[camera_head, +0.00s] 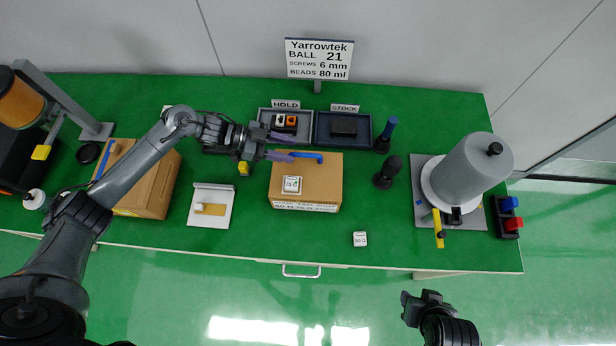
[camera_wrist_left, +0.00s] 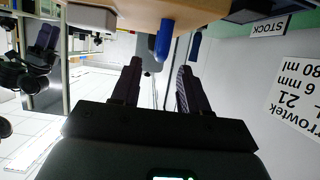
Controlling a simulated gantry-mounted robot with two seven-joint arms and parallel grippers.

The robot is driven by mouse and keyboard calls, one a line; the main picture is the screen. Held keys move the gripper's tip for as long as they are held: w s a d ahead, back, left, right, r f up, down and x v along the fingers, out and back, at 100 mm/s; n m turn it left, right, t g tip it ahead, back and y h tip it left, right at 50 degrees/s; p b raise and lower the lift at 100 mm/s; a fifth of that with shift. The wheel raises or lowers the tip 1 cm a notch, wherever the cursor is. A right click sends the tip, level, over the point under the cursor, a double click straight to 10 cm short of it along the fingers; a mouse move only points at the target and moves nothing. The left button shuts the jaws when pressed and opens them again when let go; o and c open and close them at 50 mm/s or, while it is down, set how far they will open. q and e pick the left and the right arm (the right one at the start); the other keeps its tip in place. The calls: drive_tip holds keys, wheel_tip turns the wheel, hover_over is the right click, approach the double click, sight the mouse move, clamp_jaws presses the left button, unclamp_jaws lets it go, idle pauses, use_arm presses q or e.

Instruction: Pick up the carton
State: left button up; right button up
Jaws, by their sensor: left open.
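A brown cardboard carton (camera_head: 320,175) stands on the green table near the middle, with a white label and a blue strip (camera_head: 308,154) on its top. It also shows at the top of the left wrist view (camera_wrist_left: 140,10). My left gripper (camera_head: 292,149) is open, at the carton's back left edge; its fingers point toward the blue strip. In the left wrist view my spread fingers (camera_wrist_left: 158,72) have nothing between them that I can see held. A second brown carton (camera_head: 150,190) stands at the left, partly behind my left arm. My right gripper (camera_head: 426,297) is in front of the table, far from both.
Two trays marked HOLD (camera_head: 265,116) and STOCK (camera_head: 321,138) lie behind the carton. A dark knob-like object (camera_head: 387,172) and a big grey cylinder (camera_head: 470,165) stand to the right. A white holder (camera_head: 195,218) is left, a small white block (camera_head: 360,239) in front.

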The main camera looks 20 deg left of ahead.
sight(302, 154)
use_arm(q)
drive_tip(key=shift+x, duration=3.55)
drive_tip(key=shift+f, duration=0.1)
drive_tip(key=shift+s+a, duration=0.1)
clamp_jaws()
